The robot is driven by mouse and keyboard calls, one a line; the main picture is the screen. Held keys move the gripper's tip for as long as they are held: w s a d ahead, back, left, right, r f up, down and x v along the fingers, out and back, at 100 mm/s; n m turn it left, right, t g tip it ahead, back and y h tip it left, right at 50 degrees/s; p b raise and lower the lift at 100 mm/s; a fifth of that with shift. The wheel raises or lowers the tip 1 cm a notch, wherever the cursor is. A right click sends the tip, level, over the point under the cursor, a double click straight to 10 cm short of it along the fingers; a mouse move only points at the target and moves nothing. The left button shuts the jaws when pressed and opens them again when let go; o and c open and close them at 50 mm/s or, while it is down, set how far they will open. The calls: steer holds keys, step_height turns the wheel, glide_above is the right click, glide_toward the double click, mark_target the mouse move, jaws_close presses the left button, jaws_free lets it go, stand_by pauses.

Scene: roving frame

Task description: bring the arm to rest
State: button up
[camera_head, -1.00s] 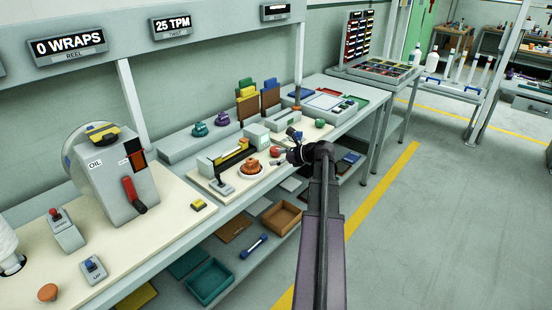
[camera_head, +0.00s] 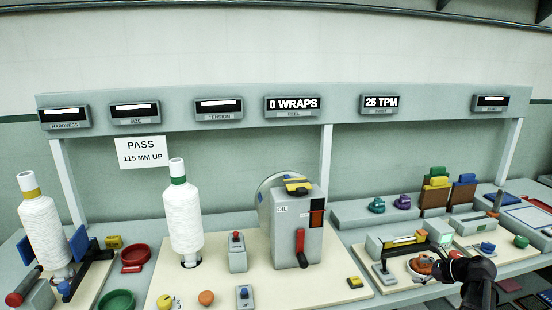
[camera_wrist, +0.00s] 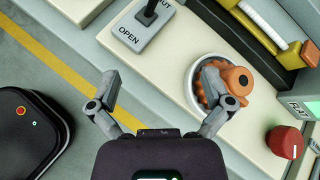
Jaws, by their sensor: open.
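My gripper (camera_wrist: 160,82) is open, its two fingers spread wide with nothing between them in the wrist view. The right finger overlaps an orange knobbed part (camera_wrist: 236,82) sitting in a white ring (camera_wrist: 193,92) on the bench; I cannot tell whether they touch. In the head view my gripper (camera_head: 453,266) is at the lower right, beside the same orange part (camera_head: 424,264). My arm reaches in from the bottom edge there, and the fingers are small and dark.
A lever plate marked OPEN (camera_wrist: 135,35) and a red knob (camera_wrist: 284,140) flank the ring. The grey reel machine (camera_head: 298,235), white thread cone (camera_head: 184,220) and another cone (camera_head: 45,230) stand further left. Open floor (camera_wrist: 40,75) lies beyond the bench's edge.

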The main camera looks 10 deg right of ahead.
steer(key=a+n+g, duration=0.1)
steer(key=a+n, duration=0.1)
steer(key=a, duration=0.1)
steer(key=a+f+n+g, duration=0.1)
steer(key=a+n, duration=0.1)
steer(key=a, duration=0.2)
steer(key=a+f+n+g, duration=0.1)
steer(key=a+n, duration=0.1)
steer(key=a, duration=0.2)
steer(key=shift+w+a+p, duration=0.1)
steer(key=shift+w+p, duration=0.15)
steer(key=shift+p, duration=0.1)
steer(key=a+n+g, duration=0.1)
steer(key=a+n, duration=0.1)
steer(key=a, duration=0.1)
steer(key=s+a+f+n+g, duration=0.1)
steer(key=a+n, duration=0.1)
steer(key=a, duration=0.2)
steer(key=s+a+f+n+g+h+p, duration=0.1)
steer(key=a+n, duration=0.1)
steer(key=a, duration=0.1)
steer(key=shift+a+n, duration=0.4)
steer(key=s+a+n+g+h+p, duration=0.1)
steer(key=s+a+n+g+h, duration=0.2)
steer(key=a+n, duration=1)
steer(key=shift+s+a+f+h+p, duration=0.35)
steer(key=shift+s+a+h, duration=0.5)
steer(key=shift+s, duration=1.6)
steer(key=shift+d, duration=0.2)
